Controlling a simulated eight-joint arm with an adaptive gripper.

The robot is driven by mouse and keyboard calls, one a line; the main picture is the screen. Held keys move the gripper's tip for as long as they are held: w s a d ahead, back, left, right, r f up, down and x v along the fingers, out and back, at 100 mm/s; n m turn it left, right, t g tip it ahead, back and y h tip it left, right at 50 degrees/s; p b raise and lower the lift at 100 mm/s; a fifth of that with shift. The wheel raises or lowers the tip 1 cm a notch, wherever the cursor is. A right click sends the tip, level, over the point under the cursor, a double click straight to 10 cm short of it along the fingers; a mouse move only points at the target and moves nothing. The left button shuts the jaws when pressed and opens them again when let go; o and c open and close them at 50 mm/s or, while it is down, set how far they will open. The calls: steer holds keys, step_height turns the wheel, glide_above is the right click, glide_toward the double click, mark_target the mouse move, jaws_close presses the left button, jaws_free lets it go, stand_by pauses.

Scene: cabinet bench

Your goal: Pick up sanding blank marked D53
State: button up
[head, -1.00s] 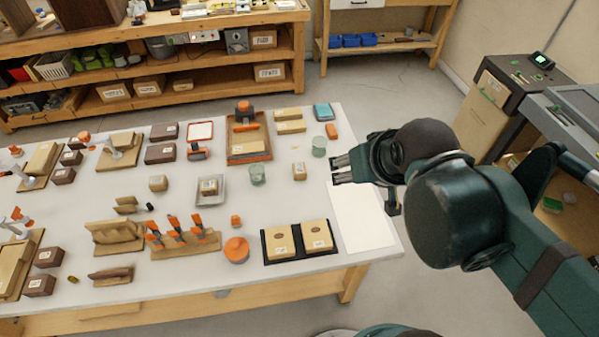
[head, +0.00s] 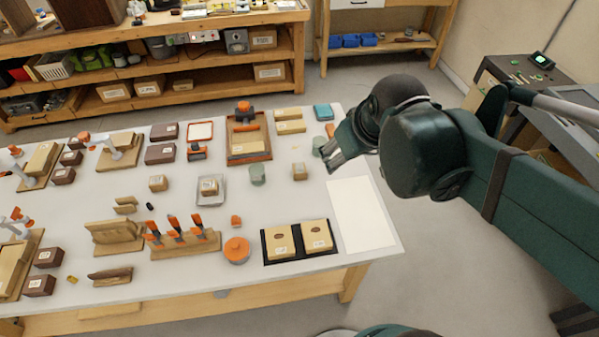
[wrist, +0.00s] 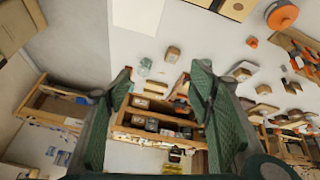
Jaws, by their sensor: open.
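I cannot read the mark D53 on any block, so I cannot tell which one bears it. Small light wooden blocks with labels show in the head view: one (head: 299,172) alone near my gripper, one (head: 209,187) in a grey tray (head: 224,201), and one (head: 158,183) left of that tray. Two larger tan blocks (head: 280,242) (head: 317,237) lie on a black mat (head: 268,258). My gripper (head: 332,155) is above the bench's right part, right of the lone block. In the wrist view its two fingers (wrist: 162,75) are spread with nothing between them.
A white sheet (head: 355,215) lies at the bench's right end. An orange round container (head: 236,250) and a rack of orange-handled tools (head: 186,243) stand near the front. Dark labelled boxes (head: 160,154) sit farther left.

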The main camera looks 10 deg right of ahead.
steer(key=w+a+f+n+g, duration=0.1)
steer(key=w+a+f+n, duration=0.2)
steer(key=w, duration=0.4)
steer(key=n+g, duration=0.5)
steer(key=n, duration=0.6)
glide_above(299, 168)
step_height(299, 168, down, 20)
steer(key=shift+s+d+f, duration=0.1)
steer(key=shift+d, duration=0.05)
steer(key=shift+w+f, duration=0.2)
steer(key=shift+f, duration=0.4)
steer(key=shift+f+b, duration=0.4)
steer(key=shift+f, duration=0.95)
steer(key=shift+f, duration=0.1)
